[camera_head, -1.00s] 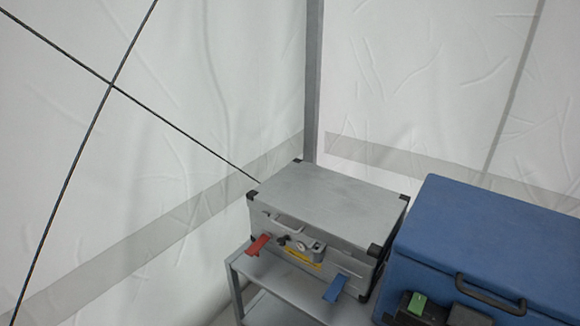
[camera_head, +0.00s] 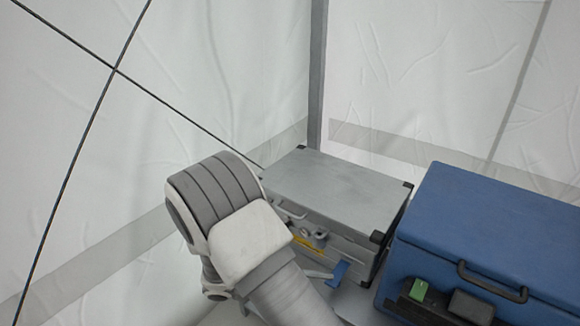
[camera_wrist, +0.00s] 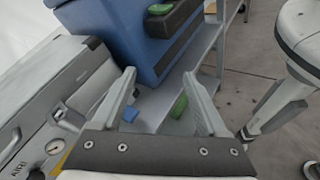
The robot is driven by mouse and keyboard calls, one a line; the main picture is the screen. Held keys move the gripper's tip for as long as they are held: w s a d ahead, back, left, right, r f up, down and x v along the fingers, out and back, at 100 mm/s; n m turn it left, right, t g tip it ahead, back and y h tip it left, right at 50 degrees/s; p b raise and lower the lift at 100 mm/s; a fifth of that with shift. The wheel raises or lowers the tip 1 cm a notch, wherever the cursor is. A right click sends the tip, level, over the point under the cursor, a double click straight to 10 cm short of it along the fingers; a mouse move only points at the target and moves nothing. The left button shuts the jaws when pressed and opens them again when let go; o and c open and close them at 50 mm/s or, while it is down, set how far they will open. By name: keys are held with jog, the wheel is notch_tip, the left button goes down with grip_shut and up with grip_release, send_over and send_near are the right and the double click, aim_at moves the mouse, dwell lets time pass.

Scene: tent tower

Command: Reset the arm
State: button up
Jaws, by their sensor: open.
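My gripper (camera_wrist: 160,76) shows in the wrist view, its two fingers spread apart with nothing held between them. The fingers point toward the base of a blue box (camera_wrist: 112,30) and the shelf beside it. In the head view my arm (camera_head: 245,240) crosses in front of a grey metal case (camera_head: 340,190). The arm hides the case's left front, and my gripper is not seen there.
The case also shows at left in the wrist view (camera_wrist: 40,90), close to my left finger. The blue box (camera_head: 490,225) has a green tab (camera_head: 418,289) and a handle. White tent walls stand behind.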

jog(key=s+d+r+m+t+y, duration=0.15)
jog(key=s+r+m+y, duration=0.3)
jog(key=r, duration=0.45)
jog(key=s+d+r+m+t+y, duration=0.1)
jog(key=s+d+r+m+y, duration=0.3)
jog(key=r, duration=0.4)
jog(key=s+d+r+m+t+y, duration=0.2)
jog(key=s+r+m+y, duration=0.3)
jog(key=r, duration=0.4)
notch_tip(320, 180, up, 22)
jog(key=p, duration=2.2)
jog(key=shift+w+a+r+y, duration=0.25)
jog(key=shift+w+y, duration=0.05)
jog(key=shift+y, duration=0.15)
jog(key=shift+m, duration=0.25)
